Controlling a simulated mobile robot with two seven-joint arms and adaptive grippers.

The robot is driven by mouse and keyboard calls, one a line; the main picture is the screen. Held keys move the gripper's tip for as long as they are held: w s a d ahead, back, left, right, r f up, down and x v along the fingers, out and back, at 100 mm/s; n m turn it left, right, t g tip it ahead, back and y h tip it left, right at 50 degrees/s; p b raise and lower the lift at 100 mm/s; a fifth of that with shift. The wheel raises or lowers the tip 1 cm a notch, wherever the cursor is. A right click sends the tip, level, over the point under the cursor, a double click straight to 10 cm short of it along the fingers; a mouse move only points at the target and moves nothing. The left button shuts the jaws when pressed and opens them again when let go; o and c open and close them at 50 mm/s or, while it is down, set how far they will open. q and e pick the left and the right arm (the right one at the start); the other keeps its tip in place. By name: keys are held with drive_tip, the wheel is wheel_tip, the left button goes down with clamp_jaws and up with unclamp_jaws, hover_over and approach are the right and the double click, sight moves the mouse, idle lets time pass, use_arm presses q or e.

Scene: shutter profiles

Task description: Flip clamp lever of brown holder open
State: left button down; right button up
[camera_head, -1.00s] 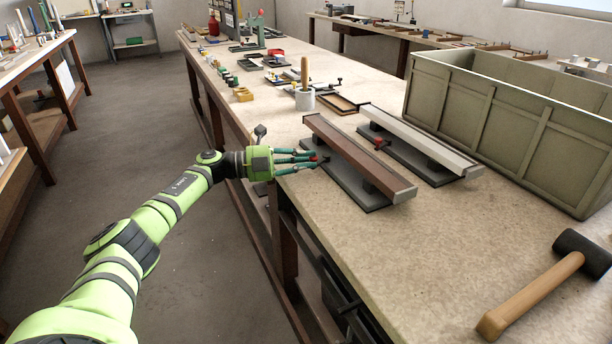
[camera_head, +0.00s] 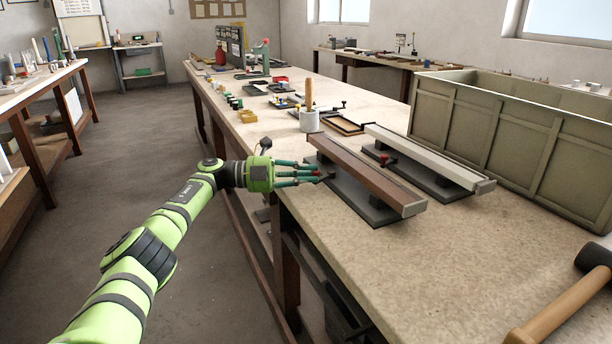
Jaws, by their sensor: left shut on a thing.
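The brown holder (camera_head: 372,177) lies on the workbench, a long brown profile on a dark base plate (camera_head: 381,218). My left gripper (camera_head: 318,174) is at the left side of this holder, its teal fingers shut at the small red clamp lever. The fingers hide most of the lever, so its exact angle cannot be told. Beside it on the right stands a similar holder with a white profile (camera_head: 425,152), with its own red clamp lever (camera_head: 384,158). My right gripper is not in view.
A large olive crate (camera_head: 497,137) stands to the right of the holders. A mallet (camera_head: 556,309) lies at the lower right. A white cup with a wooden handle (camera_head: 309,120) and a small tray (camera_head: 345,126) stand behind.

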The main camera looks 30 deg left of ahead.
use_arm(q)
drive_tip(key=shift+r, duration=0.3)
drive_tip(key=c, duration=1.3)
unclamp_jaws()
drive_tip(key=shift+o, duration=0.2)
drive_tip(key=shift+f, duration=0.15)
drive_tip(key=shift+a, duration=0.1)
drive_tip(key=v, duration=1.1)
drive_tip(key=shift+s+a, duration=0.25)
drive_tip(key=shift+a, duration=0.05)
